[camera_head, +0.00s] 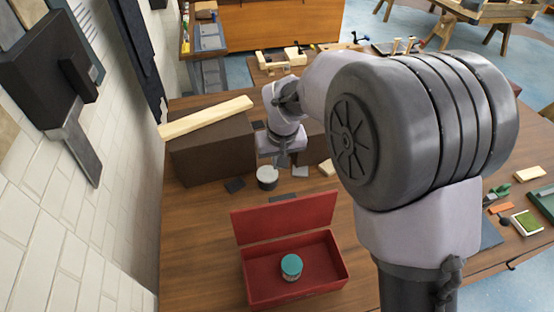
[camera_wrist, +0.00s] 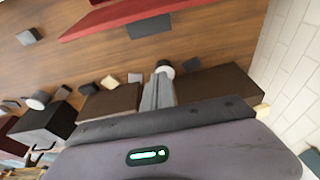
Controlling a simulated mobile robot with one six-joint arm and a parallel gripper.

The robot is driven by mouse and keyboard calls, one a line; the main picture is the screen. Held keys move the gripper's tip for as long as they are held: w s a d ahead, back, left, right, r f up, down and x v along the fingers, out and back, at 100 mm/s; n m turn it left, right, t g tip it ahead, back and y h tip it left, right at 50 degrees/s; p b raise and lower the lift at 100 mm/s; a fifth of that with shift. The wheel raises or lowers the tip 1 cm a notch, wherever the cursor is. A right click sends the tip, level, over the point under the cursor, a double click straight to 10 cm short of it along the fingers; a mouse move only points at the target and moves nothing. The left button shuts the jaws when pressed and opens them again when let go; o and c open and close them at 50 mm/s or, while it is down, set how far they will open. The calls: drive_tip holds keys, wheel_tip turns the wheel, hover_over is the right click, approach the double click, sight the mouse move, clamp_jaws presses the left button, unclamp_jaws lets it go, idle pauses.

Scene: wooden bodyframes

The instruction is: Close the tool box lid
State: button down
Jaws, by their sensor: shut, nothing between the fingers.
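The red tool box (camera_head: 335,272) stands on the wooden table with its lid (camera_head: 285,218) open and raised along the far side. A jar with a teal cap (camera_head: 291,265) sits inside it. In the wrist view part of the red tool box (camera_wrist: 125,17) shows at the top edge, with the rest out of frame. My gripper (camera_head: 282,160) is beyond the lid on the far side, apart from it. In the wrist view my gripper's fingers (camera_wrist: 158,88) are together and hold nothing.
A white-topped round object (camera_head: 267,178) stands near my gripper. A dark brown block (camera_head: 212,150) carrying a wooden plank (camera_head: 207,117) is at left. A flat dark piece (camera_head: 283,197) lies behind the lid. A white brick wall (camera_head: 60,220) borders the table at left.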

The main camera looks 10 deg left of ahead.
sight(284, 214)
wheel_tip(284, 214, down, 8)
drive_tip(key=s+d, duration=0.1)
drive_tip(key=s, duration=0.1)
drive_tip(key=shift+f+p, duration=0.2)
drive_tip(key=shift+p, duration=0.1)
drive_tip(key=shift+d, duration=0.1)
